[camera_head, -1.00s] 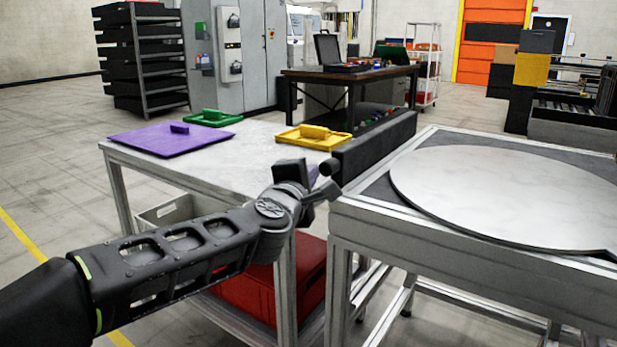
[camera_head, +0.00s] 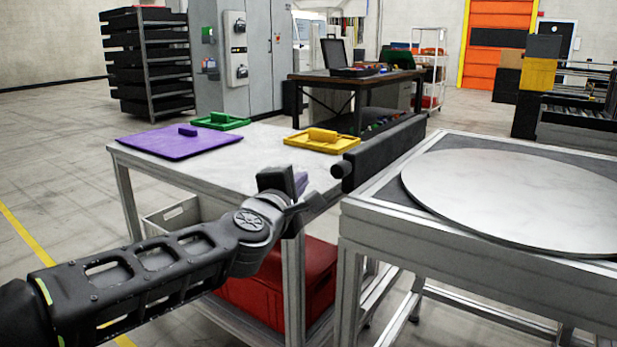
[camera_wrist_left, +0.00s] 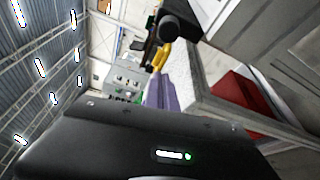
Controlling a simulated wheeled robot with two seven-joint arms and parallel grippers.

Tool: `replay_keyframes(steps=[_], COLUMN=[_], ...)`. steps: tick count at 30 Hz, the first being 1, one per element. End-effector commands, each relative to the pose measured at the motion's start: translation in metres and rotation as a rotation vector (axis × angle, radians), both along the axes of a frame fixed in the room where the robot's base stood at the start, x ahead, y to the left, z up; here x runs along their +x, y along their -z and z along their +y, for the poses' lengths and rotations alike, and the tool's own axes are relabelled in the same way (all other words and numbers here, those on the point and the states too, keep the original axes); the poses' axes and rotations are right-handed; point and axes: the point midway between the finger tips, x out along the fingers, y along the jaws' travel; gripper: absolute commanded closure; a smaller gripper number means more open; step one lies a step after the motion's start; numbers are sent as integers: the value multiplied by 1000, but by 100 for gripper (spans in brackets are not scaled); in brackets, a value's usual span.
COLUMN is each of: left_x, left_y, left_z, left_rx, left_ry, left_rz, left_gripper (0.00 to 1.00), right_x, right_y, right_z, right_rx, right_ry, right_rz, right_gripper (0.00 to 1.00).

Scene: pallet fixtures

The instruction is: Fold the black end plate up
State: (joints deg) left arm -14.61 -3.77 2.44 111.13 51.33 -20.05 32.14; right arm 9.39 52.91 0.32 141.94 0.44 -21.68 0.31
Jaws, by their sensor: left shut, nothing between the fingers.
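The black end plate (camera_head: 388,152) is a long dark bar-like plate along the left edge of the turntable frame, beside the worktable. Its broad dark face shows above the frame edge; I cannot tell its exact tilt. A round black knob (camera_head: 341,169) sticks out at its near end and shows large at the top of the left wrist view (camera_wrist_left: 177,28). My left gripper (camera_head: 302,184) is shut and empty, just left of and nearer than that knob, with a gap in the picture. Its pale purple fingers seem to show in the left wrist view (camera_wrist_left: 161,92). My right gripper is out of view.
The turntable disc (camera_head: 520,200) lies bare on its frame at right. The worktable (camera_head: 240,160) carries purple (camera_head: 175,143), green (camera_head: 220,121) and yellow (camera_head: 322,141) handled plates. A red crate (camera_head: 285,285) sits on the shelf under it, close below my left arm.

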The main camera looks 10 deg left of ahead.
Motion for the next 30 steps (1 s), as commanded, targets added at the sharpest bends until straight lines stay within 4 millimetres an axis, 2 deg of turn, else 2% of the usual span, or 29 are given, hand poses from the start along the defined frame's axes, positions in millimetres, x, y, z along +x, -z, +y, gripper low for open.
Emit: replay_keyframes(steps=[3, 10, 25, 28, 29, 30], left_x=[-27, -57, -61, -61, -61, -57], left_y=[-5, -5, -4, -1, 5, 24], left_z=[2, 4, 3, -2, -6, -15], left_rx=[-1, 0, 32, 188, 259, 355], left_ry=[0, -2, 1, 26, 42, 72], left_rz=[0, 1, 0, -20, -21, -4], left_gripper=[100, 100, 100, 100, 100, 100], right_x=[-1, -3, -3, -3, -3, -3], right_y=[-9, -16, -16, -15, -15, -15], right_z=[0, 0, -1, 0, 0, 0], right_rx=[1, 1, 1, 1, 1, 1], right_ry=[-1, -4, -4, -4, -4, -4], right_rz=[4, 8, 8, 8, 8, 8], right_gripper=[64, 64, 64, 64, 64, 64])
